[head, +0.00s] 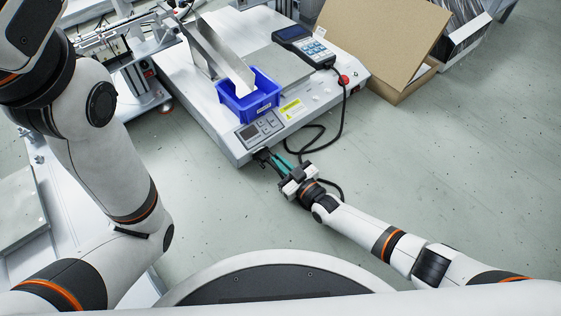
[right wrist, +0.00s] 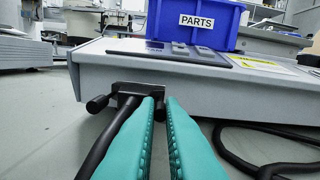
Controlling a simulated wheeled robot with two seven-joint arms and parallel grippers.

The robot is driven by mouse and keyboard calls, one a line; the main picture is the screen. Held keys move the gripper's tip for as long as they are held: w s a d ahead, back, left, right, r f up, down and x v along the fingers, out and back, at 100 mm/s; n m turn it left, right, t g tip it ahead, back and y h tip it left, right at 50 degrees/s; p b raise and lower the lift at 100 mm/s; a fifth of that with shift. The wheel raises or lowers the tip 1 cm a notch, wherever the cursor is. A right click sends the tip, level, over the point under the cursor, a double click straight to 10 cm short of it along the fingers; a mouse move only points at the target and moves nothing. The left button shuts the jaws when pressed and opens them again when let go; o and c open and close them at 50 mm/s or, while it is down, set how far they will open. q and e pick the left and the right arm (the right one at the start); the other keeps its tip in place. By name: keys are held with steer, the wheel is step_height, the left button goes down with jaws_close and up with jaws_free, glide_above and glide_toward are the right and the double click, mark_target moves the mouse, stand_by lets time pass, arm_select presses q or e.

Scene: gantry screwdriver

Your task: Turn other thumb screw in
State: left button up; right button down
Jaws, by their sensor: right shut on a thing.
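A black cable connector (right wrist: 137,89) is at the front face of the white gantry machine (head: 178,93). One black thumb screw (right wrist: 97,104) sticks out on the left of the connector in the right wrist view, with nothing on it. The other thumb screw (right wrist: 160,112), on the right, shows only partly between the teal fingertips of my right gripper (right wrist: 162,102). The right gripper, also in the head view (head: 275,158), is shut on this right screw. My left arm crosses the left of the head view, but its gripper is out of view.
A blue parts bin (head: 249,98) and a handheld controller (head: 303,45) sit on the machine. A black cable (right wrist: 112,140) leaves the connector just left of my fingers. Another cable (head: 339,118) loops beside the machine. A cardboard box (head: 385,40) stands behind right. The floor at right is clear.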

steer(key=m, duration=0.5)
stand_by(0.3)
steer(key=c, duration=1.5)
jaws_free()
steer(key=shift+s+d, duration=0.2)
steer(key=shift+s, duration=0.05)
steer(key=p+v, duration=0.6)
steer(key=v, duration=0.4)
steer(key=shift+s+d+r+p, duration=0.1)
steer(key=shift+r+p, duration=0.05)
steer(key=shift+p, duration=0.25)
steer(key=shift+s+d, duration=0.35)
steer(key=shift+s, duration=0.15)
